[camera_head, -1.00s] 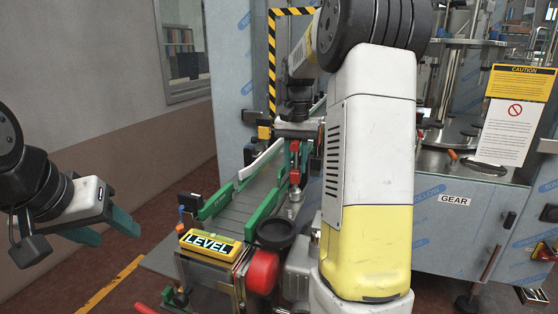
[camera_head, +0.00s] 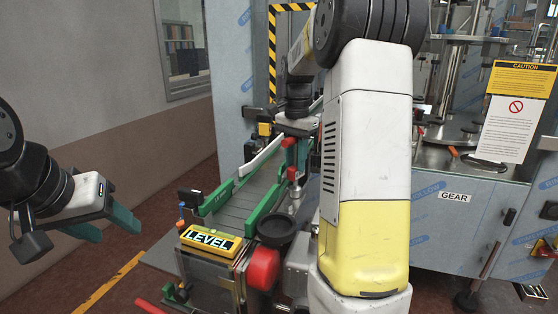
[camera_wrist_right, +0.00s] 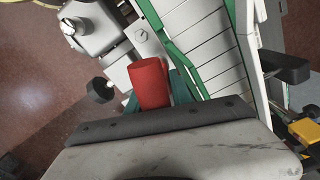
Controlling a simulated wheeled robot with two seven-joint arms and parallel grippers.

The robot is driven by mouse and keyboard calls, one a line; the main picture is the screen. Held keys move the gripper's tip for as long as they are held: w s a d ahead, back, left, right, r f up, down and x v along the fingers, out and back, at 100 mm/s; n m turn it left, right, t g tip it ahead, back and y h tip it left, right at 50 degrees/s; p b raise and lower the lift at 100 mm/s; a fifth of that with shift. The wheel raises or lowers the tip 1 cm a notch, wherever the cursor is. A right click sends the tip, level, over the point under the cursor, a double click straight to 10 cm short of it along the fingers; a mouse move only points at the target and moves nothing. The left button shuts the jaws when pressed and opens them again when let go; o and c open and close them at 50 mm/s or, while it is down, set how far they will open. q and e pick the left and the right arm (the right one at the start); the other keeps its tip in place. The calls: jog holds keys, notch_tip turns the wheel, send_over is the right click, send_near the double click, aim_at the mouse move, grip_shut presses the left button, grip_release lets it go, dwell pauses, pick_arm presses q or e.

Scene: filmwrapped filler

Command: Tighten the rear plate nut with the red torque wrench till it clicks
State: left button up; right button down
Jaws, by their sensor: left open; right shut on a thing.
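The red torque wrench (camera_head: 290,157) is held in my right gripper (camera_head: 297,150) above the conveyor side in the head view. It hangs roughly upright, with a grey metal lower end (camera_head: 295,196) pointing down. In the right wrist view the red grip (camera_wrist_right: 150,82) sits between the teal fingers, which are shut on it. I cannot make out the rear plate nut; whether the wrench's lower end touches anything is unclear. My left gripper (camera_head: 108,228) is open and empty at the left, well away from the conveyor.
The green-railed conveyor (camera_head: 237,205) runs beneath the wrench. A steel machine cabinet (camera_head: 455,215) stands at the right. Floor at the left is clear.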

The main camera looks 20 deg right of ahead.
aim_at(296, 139)
jog(key=shift+m, duration=0.3)
jog(key=shift+w+m, duration=0.1)
jog(key=shift+m, duration=1.5)
jog(key=shift+m, duration=0.4)
jog(key=shift+r+n, duration=0.1)
jog(key=shift+n, duration=0.2)
jog(key=shift+r, duration=2.9)
